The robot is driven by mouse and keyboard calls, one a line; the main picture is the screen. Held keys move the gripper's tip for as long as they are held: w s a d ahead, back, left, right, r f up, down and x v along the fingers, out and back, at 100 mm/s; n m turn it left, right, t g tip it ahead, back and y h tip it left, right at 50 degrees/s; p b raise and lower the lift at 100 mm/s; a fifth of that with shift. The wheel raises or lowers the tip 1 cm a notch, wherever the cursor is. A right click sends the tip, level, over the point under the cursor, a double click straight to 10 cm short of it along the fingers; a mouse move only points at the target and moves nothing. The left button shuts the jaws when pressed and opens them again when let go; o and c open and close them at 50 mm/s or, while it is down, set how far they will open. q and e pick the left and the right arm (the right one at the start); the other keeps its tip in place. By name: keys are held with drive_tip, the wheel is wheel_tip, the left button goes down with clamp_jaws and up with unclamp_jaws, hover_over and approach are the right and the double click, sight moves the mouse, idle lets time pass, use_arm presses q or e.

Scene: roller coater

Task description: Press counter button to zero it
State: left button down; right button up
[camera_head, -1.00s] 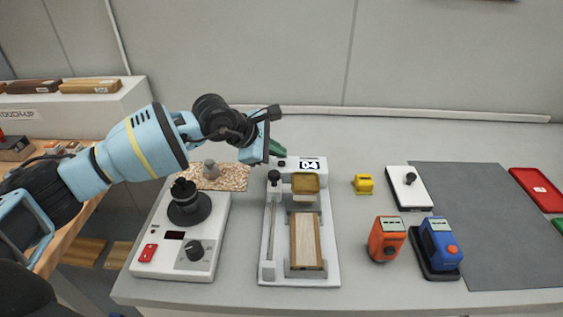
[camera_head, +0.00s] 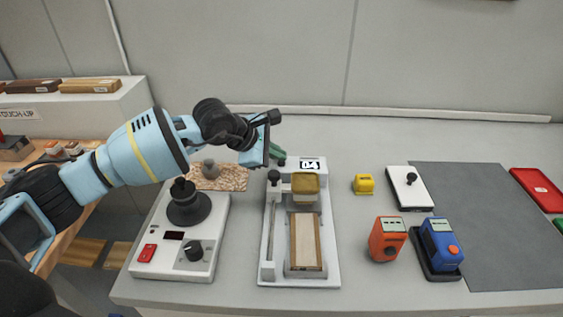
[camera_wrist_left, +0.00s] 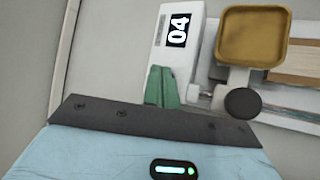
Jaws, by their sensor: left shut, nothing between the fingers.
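The counter (camera_head: 311,164) is a white block with a display reading 04 at the back of the roller coater (camera_head: 331,259). The display also shows in the left wrist view (camera_wrist_left: 178,30). A small dark button (camera_head: 282,163) sits left of the display in the head view, just by my fingertips. My left gripper (camera_head: 279,157) is shut and empty, its green fingers close together at the counter's left end. In the left wrist view the fingers (camera_wrist_left: 163,86) overlap the counter's near end. Whether they touch the button I cannot tell. My right gripper is out of view.
A tan tray (camera_head: 306,182) and a black knob (camera_head: 273,176) stand just in front of the counter. A white device with a black round top (camera_head: 188,208) is at left. Yellow (camera_head: 364,184), orange (camera_head: 387,239) and blue (camera_head: 441,246) devices stand to the right.

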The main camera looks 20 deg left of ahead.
use_arm(q)
drive_tip(key=shift+f, duration=0.35)
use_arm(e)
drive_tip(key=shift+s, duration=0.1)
use_arm(q)
drive_tip(key=shift+f, duration=0.1)
idle(0.4)
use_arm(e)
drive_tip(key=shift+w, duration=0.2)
use_arm(q)
drive_tip(key=shift+r+p, duration=0.3)
drive_tip(key=shift+r, duration=0.6)
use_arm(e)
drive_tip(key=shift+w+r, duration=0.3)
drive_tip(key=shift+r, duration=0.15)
use_arm(q)
drive_tip(key=shift+r, duration=0.1)
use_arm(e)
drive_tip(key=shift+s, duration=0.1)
